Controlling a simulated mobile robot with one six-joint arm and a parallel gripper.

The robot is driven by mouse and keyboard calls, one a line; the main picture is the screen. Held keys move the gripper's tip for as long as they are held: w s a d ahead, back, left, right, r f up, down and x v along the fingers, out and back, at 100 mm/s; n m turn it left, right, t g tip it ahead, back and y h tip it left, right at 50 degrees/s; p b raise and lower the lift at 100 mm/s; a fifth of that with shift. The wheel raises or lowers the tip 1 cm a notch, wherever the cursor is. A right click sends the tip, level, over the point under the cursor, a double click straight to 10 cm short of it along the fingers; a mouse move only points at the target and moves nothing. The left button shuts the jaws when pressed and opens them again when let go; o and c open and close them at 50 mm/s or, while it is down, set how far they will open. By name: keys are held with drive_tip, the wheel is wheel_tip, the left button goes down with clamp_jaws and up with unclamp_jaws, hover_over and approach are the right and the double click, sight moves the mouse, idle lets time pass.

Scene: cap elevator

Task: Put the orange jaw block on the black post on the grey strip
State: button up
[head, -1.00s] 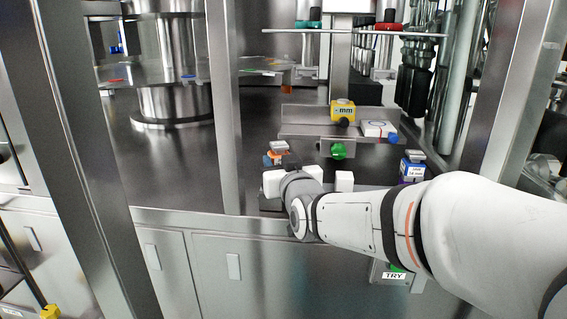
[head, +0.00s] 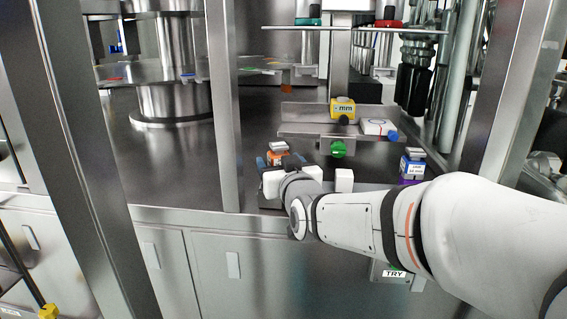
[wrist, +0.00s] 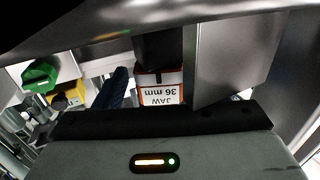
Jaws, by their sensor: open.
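The orange jaw block (head: 277,158) with a grey top stands upright at the front of the machine. In the wrist view its white label (wrist: 161,94) reads "JAW 36 mm", upside down. My gripper (wrist: 163,90) is open around it; a blue finger (wrist: 114,88) is on the left with a narrow gap to the block. The right finger is hard to make out in the wrist view. A black upright piece (wrist: 157,45), likely the black post, is in line with the block's underside; whether they touch is unclear. My wrist hides the block's foot and the grey strip beneath in the head view.
A blue jaw block (head: 412,168) with a purple base stands to the right. A steel upright (head: 225,110) stands left.

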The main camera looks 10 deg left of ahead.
drive_tip(key=p+v, duration=0.1)
drive_tip(key=v, duration=0.6)
drive_tip(key=shift+r+p, duration=0.15)
drive_tip(key=shift+p, duration=0.25)
drive_tip(key=shift+s+d, duration=0.2)
drive_tip(key=shift+s, duration=0.15)
drive_tip(key=s+d+r+m+g+h+p, duration=0.2)
drive_tip(key=s+d+r+g+h+p, duration=0.2)
drive_tip(key=d+p, duration=0.7)
drive_tip(key=s+d+r+m+g+h+p, duration=0.3)
drive_tip(key=s+d+r+g+p, duration=0.6)
drive_tip(key=p, duration=1.5)
drive_tip(key=s+d+r, duration=0.3)
drive_tip(key=s+r, duration=0.1)
drive_tip(key=s, duration=0.1)
drive_tip(key=shift+g+h, duration=0.3)
drive_tip(key=shift+h, duration=0.1)
drive_tip(key=shift+s+a+r, duration=0.1)
